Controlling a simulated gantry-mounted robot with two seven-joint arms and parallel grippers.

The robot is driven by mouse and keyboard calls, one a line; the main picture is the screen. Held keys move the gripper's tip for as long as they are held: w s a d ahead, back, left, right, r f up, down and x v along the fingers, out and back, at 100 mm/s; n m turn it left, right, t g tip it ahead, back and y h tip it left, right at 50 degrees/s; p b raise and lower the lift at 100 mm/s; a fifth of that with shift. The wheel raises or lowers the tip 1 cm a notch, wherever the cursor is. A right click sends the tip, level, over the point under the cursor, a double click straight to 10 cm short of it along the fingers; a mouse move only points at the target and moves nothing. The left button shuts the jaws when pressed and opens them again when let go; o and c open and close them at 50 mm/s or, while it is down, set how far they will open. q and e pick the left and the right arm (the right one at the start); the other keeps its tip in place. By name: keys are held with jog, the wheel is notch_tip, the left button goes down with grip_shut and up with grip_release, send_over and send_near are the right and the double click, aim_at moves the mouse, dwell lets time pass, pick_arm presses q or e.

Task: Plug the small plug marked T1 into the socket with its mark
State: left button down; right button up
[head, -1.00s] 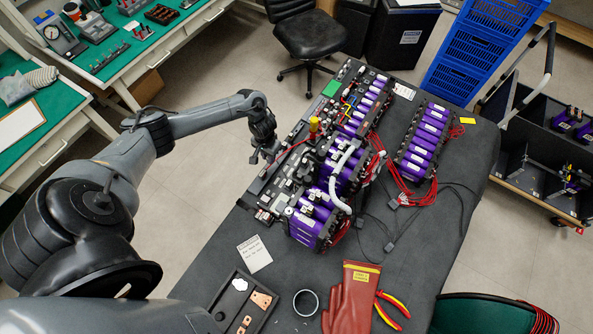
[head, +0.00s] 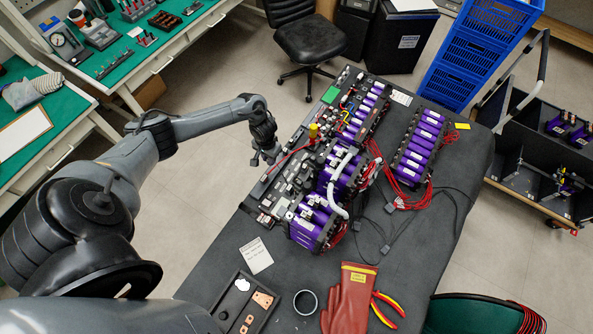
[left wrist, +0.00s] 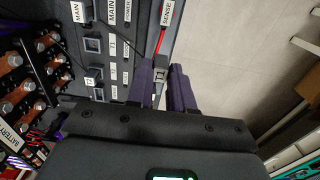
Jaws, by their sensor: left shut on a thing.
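My left gripper (head: 266,158) hangs over the left edge of the black panel (head: 285,188) beside the battery pack. In the left wrist view its two dark fingers (left wrist: 167,87) are closed around a small grey plug (left wrist: 160,75), of which only a little shows. A red cable (left wrist: 162,40) leads to it, past a SENSE label. The plug's own mark cannot be read. The plug is apart from both. My right gripper is not in view.
Purple battery modules (head: 342,175) and copper-coloured terminals (left wrist: 12,88) stand beside the panel. Red gloves (head: 350,305), pliers (head: 385,308), a black tray (head: 228,300) and a paper note (head: 256,255) lie on the grey table. Open floor lies left of the table.

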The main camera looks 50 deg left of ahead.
pick_arm(q)
jog(key=w+d+p, duration=0.3)
jog(key=w+d, duration=0.2)
jog(key=d, duration=0.4)
jog(key=shift+d, duration=0.4)
jog(key=shift+w, duration=0.1)
notch_tip(320, 180, down, 4)
jog(key=b, duration=0.8)
jog(key=shift+f, duration=0.2)
jog(key=shift+r, duration=0.25)
jog(key=shift+p, duration=0.3)
